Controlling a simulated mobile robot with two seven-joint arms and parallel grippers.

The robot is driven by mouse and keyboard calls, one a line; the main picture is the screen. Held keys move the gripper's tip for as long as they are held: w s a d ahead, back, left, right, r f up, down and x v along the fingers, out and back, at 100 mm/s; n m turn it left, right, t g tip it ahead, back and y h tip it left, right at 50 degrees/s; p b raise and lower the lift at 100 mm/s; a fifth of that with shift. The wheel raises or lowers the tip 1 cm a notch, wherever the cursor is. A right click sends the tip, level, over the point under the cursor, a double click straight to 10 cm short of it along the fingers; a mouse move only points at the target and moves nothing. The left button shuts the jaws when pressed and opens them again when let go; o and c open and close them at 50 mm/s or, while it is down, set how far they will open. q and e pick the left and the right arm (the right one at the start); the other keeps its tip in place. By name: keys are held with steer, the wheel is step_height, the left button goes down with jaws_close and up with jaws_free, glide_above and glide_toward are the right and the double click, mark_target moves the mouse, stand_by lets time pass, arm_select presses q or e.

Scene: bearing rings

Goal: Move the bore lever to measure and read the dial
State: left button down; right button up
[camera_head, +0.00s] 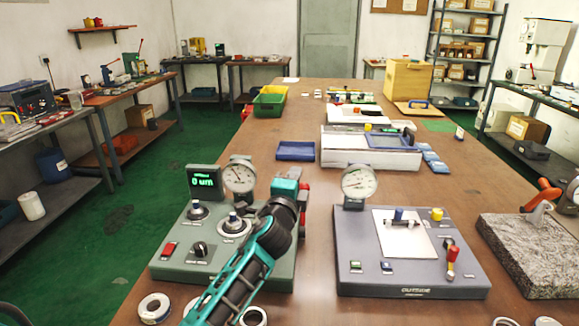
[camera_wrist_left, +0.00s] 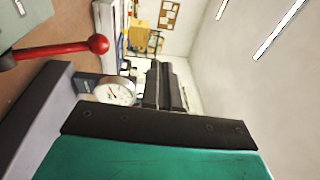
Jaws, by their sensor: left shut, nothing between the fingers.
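The green-grey station (camera_head: 190,235) stands at left centre with a digital display (camera_head: 203,180) reading 0 um and a round dial gauge (camera_head: 239,176). A red lever part (camera_head: 304,192) shows at its right edge; in the left wrist view a red lever (camera_wrist_left: 60,48) with a ball end lies at upper left. My left gripper (camera_head: 290,185) is shut and empty, over the station's right side close to the red part; I cannot tell whether they touch. My left arm hides part of the station. My right gripper is not in view.
A grey station (camera_head: 415,275) marked OUTSIDE, with its own dial (camera_head: 359,183) and red-handled lever (camera_head: 453,258), stands to the right. A granite block (camera_head: 535,250) is at far right. Loose rings (camera_head: 154,308) lie at the front. A blue tray (camera_head: 296,151) lies behind.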

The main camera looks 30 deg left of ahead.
arm_select(q)
steer(key=s+r, duration=0.1)
steer(key=s, duration=0.1)
steer(key=s+d+r+p, duration=0.1)
steer(key=s+r, duration=0.1)
steer(key=shift+d+r, duration=0.1)
steer(key=shift+r, duration=0.05)
stand_by(0.5)
